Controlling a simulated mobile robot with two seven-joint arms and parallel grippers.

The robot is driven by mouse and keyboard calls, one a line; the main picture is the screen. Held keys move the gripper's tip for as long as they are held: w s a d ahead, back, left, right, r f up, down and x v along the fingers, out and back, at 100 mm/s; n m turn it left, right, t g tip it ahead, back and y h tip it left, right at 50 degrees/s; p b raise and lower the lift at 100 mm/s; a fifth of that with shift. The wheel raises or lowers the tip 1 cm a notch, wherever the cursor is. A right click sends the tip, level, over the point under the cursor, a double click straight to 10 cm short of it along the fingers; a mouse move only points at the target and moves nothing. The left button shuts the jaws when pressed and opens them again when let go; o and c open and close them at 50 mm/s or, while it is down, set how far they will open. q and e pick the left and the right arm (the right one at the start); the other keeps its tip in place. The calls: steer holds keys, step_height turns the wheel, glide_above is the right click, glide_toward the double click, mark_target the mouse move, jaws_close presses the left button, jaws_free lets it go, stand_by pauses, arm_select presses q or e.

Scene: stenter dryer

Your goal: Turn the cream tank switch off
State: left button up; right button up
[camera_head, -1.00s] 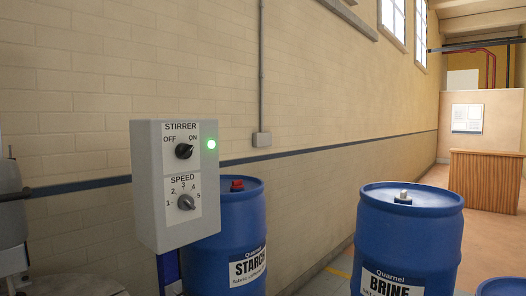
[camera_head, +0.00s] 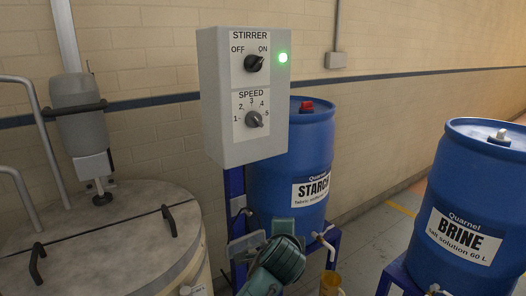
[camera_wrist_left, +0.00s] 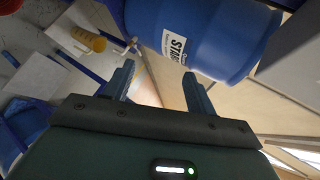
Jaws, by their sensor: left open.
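A grey control box (camera_head: 213,100) stands beside the cream tank (camera_head: 198,279), whose grey lid (camera_head: 100,240) fills the lower left. The STIRRER switch (camera_head: 254,62) is a black knob between the words OFF and ON, its pointer turned up-right toward ON. A green lamp (camera_head: 283,57) beside it is lit. A teal part of my arm shows below the box in the head view. My left gripper (camera_wrist_left: 157,76) is open and empty in the left wrist view, apart from the switch. My right gripper is out of view.
The blue STARCH drum (camera_head: 290,155) stands just behind and right of the box; it also shows in the left wrist view (camera_wrist_left: 200,32). A blue BRINE drum (camera_head: 465,195) stands farther right. A yellow jug (camera_head: 330,283) is low by the drum. A stirrer motor (camera_head: 80,115) rises over the lid.

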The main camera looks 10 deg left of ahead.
mark_target(259, 66)
arm_select(q)
steer(key=w+d+r+m+t+y, duration=0.1)
steer(key=w+r+m+y, duration=0.1)
steer(key=r, duration=0.9)
steer(key=w+r+m+t+y, duration=0.1)
steer(key=r+y, duration=0.2)
steer(key=r, duration=0.7)
steer(key=s+r+y, duration=0.2)
steer(key=r+y, duration=0.1)
steer(key=r, duration=0.6)
steer(key=s+r+y, duration=0.2)
steer(key=s+r, duration=0.1)
steer(key=r, duration=0.5)
steer(key=p+x, duration=0.3)
steer(key=x, duration=0.8)
steer(key=shift+w+a+p, duration=0.3)
steer(key=shift+p, duration=0.05)
steer(key=shift+w+a, duration=0.45)
steer(key=shift+w, duration=0.15)
steer(key=shift+c, duration=0.2)
steer(key=shift+f, duration=0.15)
steer(key=c, duration=0.9)
